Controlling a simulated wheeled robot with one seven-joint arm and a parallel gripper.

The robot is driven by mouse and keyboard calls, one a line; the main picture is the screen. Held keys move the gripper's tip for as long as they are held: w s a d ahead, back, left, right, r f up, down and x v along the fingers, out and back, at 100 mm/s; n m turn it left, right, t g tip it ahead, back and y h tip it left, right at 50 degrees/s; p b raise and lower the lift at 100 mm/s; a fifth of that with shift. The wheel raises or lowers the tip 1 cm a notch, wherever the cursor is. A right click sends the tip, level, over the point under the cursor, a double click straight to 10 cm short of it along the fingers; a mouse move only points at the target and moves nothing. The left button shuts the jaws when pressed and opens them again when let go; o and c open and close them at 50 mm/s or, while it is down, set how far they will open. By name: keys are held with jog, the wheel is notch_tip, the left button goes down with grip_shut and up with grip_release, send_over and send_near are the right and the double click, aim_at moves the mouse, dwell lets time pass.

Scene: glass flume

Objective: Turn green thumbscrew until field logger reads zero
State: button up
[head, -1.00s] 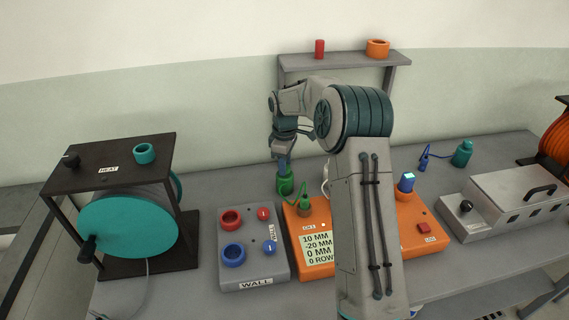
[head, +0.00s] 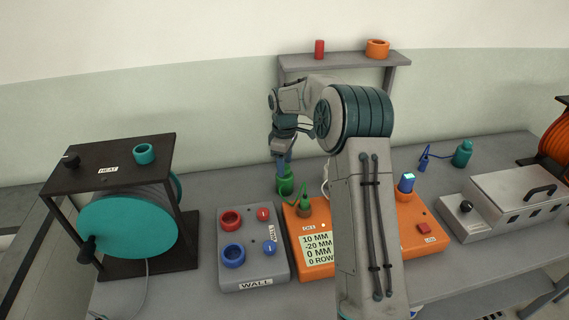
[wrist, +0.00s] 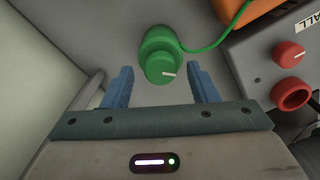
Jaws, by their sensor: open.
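The logger's screen (head: 318,248) seems to read 10 MM, -20 MM, 0 MM and 0 ROW. My gripper (wrist: 160,78) is open, its blue fingers on either side of the knob with gaps showing. In the head view my gripper (head: 283,164) points down just over the thumbscrew. My arm hides part of the logger.
A grey box marked WALL (head: 254,274) with red and blue knobs and rings stands left of the logger. A teal reel in a dark frame (head: 128,235) is further left. A shelf (head: 345,62) stands behind. A metal box (head: 515,202) is at right.

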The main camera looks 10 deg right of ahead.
notch_tip(320, 180, up, 13)
jog(key=shift+r, duration=0.15)
dwell(0.4)
jog(key=s+a+r+m+t, duration=0.1)
jog(key=s+r+m, duration=0.15)
jog(key=s, duration=0.75)
jog(key=s+r+m+t, duration=0.15)
jog(key=s+m, duration=0.25)
jog(key=s, duration=0.5)
jog(key=s+f+m, duration=0.2)
jog(key=s+f, duration=0.1)
jog(key=s, duration=0.6)
jog(key=s+f+m, duration=0.3)
jog(key=s, duration=0.6)
jog(key=shift+d+f, duration=0.25)
jog(key=shift+d, duration=0.2)
jog(key=shift+m+t, duration=0.25)
